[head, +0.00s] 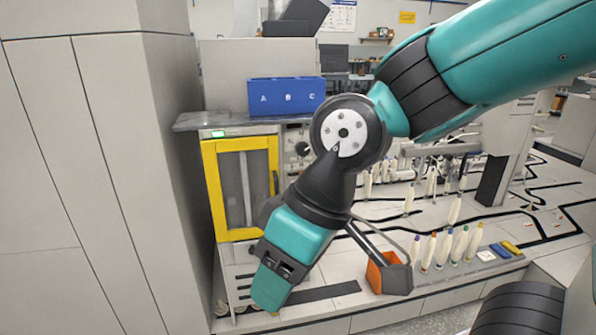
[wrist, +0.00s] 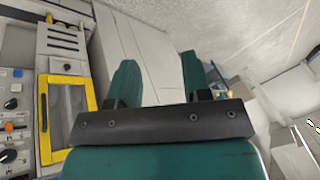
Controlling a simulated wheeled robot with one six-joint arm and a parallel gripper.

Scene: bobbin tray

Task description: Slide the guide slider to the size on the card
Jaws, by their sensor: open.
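My gripper (head: 270,289) hangs low in the head view, in front of the yellow-framed cabinet. In the wrist view its two teal fingers are apart, with nothing between them (wrist: 160,78). I cannot clearly identify the guide slider or the size card in either view. A small orange knob (wrist: 10,127) sits on a control panel at the wrist view's left edge; I cannot tell whether it is the slider. My arm covers part of the panel right of the cabinet in the head view.
The yellow-framed cabinet door (head: 240,190) stands left of my arm and also shows in the wrist view (wrist: 47,125). A blue A-B-C box (head: 286,96) sits above it. Several bobbins (head: 445,248) and an orange-and-grey holder (head: 388,274) are at right. Tall pale panels (head: 85,170) fill the left.

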